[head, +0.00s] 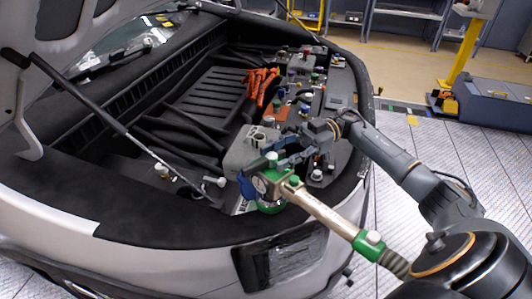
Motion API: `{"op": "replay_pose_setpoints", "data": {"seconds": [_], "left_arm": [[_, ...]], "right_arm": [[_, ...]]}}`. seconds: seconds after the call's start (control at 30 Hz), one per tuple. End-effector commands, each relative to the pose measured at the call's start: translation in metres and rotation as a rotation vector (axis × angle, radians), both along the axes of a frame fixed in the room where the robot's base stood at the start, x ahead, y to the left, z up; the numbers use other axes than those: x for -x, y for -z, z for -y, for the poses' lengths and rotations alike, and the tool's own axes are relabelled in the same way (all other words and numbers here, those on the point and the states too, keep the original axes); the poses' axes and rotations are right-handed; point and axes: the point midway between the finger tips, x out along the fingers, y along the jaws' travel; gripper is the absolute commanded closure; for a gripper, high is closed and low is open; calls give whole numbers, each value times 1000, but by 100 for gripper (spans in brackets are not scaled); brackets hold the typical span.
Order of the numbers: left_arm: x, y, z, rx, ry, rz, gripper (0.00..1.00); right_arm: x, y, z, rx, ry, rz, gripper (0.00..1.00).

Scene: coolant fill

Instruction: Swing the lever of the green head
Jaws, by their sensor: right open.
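The green head (269,204) sits at the front right of the open car bay, partly hidden by fittings on top of it. A beige pipe (325,214) runs from it down to the right, to a green collar (370,245). A dark blue piece (247,187) shows at the left of the head; I cannot tell whether it is the lever. My right gripper (270,163) is open, its fingers just above and behind the head. I cannot tell whether they touch it. My left gripper is not in view.
A grey reservoir (243,148) is close behind my right gripper. Orange cables (260,84) and several capped fittings lie further back. A strut (150,151) props the raised hood at the left. The car's front edge lies below the head.

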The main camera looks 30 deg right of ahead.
Motion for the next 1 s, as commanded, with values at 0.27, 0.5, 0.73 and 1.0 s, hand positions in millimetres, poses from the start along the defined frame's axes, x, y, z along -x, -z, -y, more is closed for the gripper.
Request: {"op": "replay_pose_setpoints", "data": {"seconds": [0.27,0.5,0.73,1.0], "left_arm": [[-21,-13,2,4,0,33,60],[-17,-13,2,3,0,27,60],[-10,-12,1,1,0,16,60],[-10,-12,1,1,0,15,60]], "right_arm": [[0,-1,-32,0,0,0,54],[0,0,-35,1,1,0,54],[0,0,-35,1,1,1,80],[0,0,-35,1,1,1,100]]}}
